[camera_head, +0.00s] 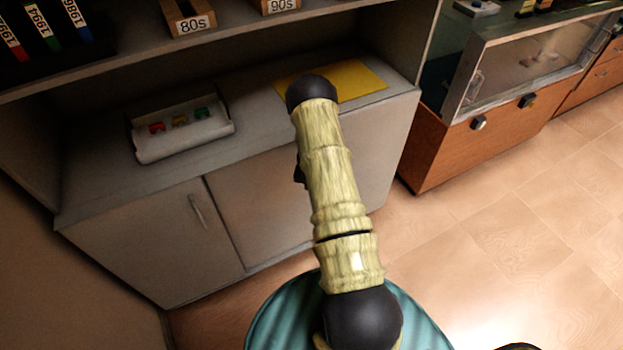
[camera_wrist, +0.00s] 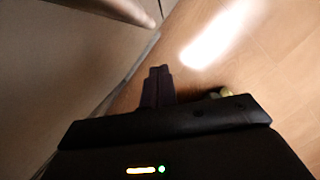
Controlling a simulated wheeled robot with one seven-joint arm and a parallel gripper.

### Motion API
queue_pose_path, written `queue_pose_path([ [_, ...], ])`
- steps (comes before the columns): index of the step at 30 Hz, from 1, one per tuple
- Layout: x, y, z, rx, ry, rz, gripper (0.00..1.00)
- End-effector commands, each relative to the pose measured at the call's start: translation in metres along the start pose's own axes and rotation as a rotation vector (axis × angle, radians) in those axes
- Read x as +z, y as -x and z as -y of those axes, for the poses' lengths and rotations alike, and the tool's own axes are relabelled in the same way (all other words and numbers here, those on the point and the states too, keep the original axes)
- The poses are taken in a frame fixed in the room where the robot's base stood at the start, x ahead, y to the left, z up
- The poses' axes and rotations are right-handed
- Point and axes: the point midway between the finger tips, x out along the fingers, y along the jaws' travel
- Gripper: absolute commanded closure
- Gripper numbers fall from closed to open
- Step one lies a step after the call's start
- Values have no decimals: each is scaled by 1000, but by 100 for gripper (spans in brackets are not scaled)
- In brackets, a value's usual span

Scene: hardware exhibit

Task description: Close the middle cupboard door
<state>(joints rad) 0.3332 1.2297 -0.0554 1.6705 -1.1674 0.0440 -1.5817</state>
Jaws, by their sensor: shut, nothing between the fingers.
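In the head view a low grey cupboard (camera_head: 95,195) stands under a shelf. Its left door (camera_head: 165,245) has an upright bar handle and looks flush with the front. A second panel (camera_head: 258,195), right of a dark upright seam, appears to be the middle door; my arm covers part of it, and I cannot tell how far it stands open. In the wrist view my gripper (camera_wrist: 157,86) has its two dark fingers together with nothing between them. It is low over the floor, to the right of a grey panel (camera_wrist: 70,60); I cannot tell whether they touch. The head view hides the gripper.
A white tray (camera_head: 185,150) with small coloured pieces and a yellow sheet (camera_head: 358,82) lie on the cupboard top. A wooden display case (camera_head: 470,150) with a glass top stands to the right. The tiled floor (camera_head: 500,240) is clear at the right.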

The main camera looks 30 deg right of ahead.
Motion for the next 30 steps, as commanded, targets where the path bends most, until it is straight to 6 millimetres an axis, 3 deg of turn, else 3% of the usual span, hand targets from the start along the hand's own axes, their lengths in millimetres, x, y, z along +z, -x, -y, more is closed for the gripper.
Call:
queue_pose_path([
  [15,-1,89,1,0,2,-2,100],
  [20,-2,99,2,-2,3,-3,100],
  [30,-2,99,3,-3,0,-4,100],
])
